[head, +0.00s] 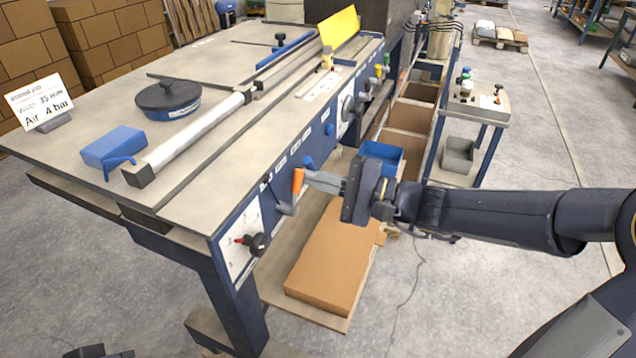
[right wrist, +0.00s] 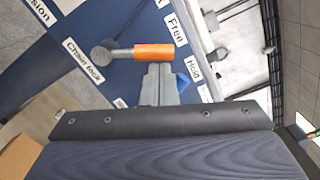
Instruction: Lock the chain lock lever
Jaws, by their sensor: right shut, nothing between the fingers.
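The chain lock lever has an orange grip (head: 298,181) and a grey arm (head: 283,208), on the blue front panel of the bench. In the right wrist view the orange grip (right wrist: 154,52) lies level, with its grey hub (right wrist: 104,56) to its left. The grip's end points toward the space between the "Free" and "Hold" labels. My right gripper (head: 310,177) is shut and empty, its fingertips right at the orange grip. In the right wrist view the fingertips (right wrist: 158,68) overlap the grip's lower edge; whether they touch cannot be told.
A dial with a dark knob (head: 257,243) sits below left of the lever. A cardboard box (head: 328,265) lies on the low shelf beneath my right gripper. A blue bin (head: 381,157) stands behind it. The floor on the right is open beyond my right arm.

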